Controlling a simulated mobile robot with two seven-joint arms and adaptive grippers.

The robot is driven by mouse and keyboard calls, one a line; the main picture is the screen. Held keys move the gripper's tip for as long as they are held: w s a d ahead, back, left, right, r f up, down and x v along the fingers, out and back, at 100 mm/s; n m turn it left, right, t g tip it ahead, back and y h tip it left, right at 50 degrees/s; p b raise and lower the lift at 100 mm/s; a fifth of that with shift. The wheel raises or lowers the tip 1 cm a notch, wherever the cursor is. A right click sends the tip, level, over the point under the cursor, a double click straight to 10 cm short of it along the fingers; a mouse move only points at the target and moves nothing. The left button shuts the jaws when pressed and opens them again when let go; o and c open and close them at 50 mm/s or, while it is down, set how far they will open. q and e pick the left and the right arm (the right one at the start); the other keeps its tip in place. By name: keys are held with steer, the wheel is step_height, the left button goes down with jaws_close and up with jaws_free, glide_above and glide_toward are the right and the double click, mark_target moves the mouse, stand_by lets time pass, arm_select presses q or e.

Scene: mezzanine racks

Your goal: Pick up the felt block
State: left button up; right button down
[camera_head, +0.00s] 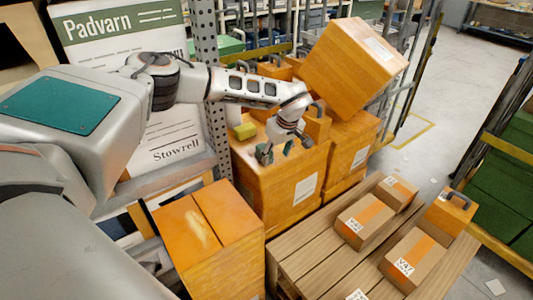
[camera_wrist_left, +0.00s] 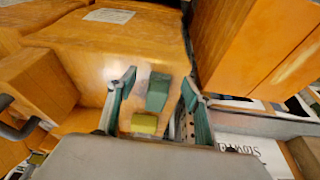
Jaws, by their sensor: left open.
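A dark green block (camera_wrist_left: 157,92), which looks like the felt block, lies on top of a large orange-brown box (camera_head: 290,180). My left gripper (camera_head: 284,147) is over that box top, pointing down, with its jaws open. In the left wrist view the green block lies between the two teal-padded fingers, with a gap on each side. It also shows in the head view (camera_head: 288,148), partly hidden by the gripper. A yellow-green block (camera_wrist_left: 144,123) lies beside it; it also shows in the head view (camera_head: 243,130). My right gripper is not in view.
A tilted carton (camera_head: 353,65) stands behind the gripper on the right. A metal rack post (camera_head: 208,75) and a Padvarn panel (camera_head: 120,30) are on the left. A wooden pallet (camera_head: 310,258) carries several small cartons. A plain box (camera_head: 210,235) stands in front.

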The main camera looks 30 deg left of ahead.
mark_target(259, 147)
arm_select(q)
steer(key=shift+y, duration=0.5)
steer(key=a+r, duration=0.1)
steer(key=w+a+r, duration=0.1)
steer(key=a, duration=0.1)
steer(key=shift+a+r, duration=0.1)
steer(key=shift+a, duration=0.15)
steer(key=shift+x, duration=0.8)
steer(key=x, duration=0.4)
steer(key=w+x, duration=0.1)
steer(key=x, duration=0.1)
steer(key=shift+a+r, duration=0.25)
steer(key=shift+a, duration=0.05)
steer(key=shift+s, duration=0.1)
steer(key=c, duration=1.2)
